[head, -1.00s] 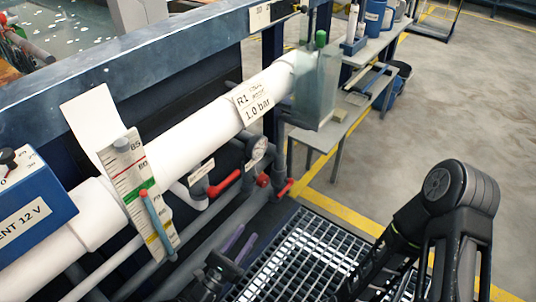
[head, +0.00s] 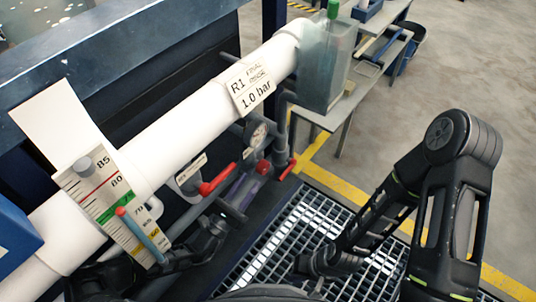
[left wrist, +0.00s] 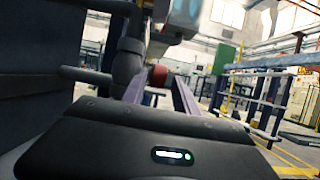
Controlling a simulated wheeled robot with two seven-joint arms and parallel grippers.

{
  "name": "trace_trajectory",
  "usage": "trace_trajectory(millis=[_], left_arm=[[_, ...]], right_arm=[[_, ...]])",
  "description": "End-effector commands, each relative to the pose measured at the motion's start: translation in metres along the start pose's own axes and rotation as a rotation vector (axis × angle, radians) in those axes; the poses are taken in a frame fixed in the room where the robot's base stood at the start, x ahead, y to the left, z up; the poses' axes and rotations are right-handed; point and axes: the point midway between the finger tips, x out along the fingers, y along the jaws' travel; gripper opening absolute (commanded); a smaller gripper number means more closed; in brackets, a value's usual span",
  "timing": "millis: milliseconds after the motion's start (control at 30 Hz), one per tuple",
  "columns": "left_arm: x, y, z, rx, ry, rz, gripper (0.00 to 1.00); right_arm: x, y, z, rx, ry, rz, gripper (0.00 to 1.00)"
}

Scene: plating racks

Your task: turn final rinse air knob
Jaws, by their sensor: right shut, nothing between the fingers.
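The tag (head: 250,88) on the white pipe reads R1, final rinse, 1.0 bar. Below it are a round gauge (head: 257,133) and a small red knob (head: 263,167). My left gripper (head: 241,187), with purple fingers, is open just below and left of that knob. In the left wrist view a red knob (left wrist: 157,76) appears ahead between the spread fingers (left wrist: 160,98), apparently not gripped. My right gripper (head: 305,265) is shut and empty, low over the floor grating.
A red lever handle (head: 217,180) lies left of the knob and another red handle (head: 287,169) just right. A coloured scale plate (head: 115,200) stands at the left. Grating (head: 300,225) lies below.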

Motion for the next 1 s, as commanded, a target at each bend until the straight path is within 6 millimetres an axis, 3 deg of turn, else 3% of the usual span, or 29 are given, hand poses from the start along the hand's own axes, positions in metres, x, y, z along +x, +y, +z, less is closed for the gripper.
trace_trajectory(millis=[600, 1000], left_arm=[[0.101, 0.000, -0.001, 0.000, -0.001, -0.001, 0.35], [0.113, 0.000, 0.000, -0.001, 0.000, 0.000, 0.35]], right_arm=[[0.009, 0.004, 0.000, 0.001, 0.000, 0.000, 0.00], [0.010, 0.004, 0.000, 0.001, 0.000, 0.000, 0.00]])
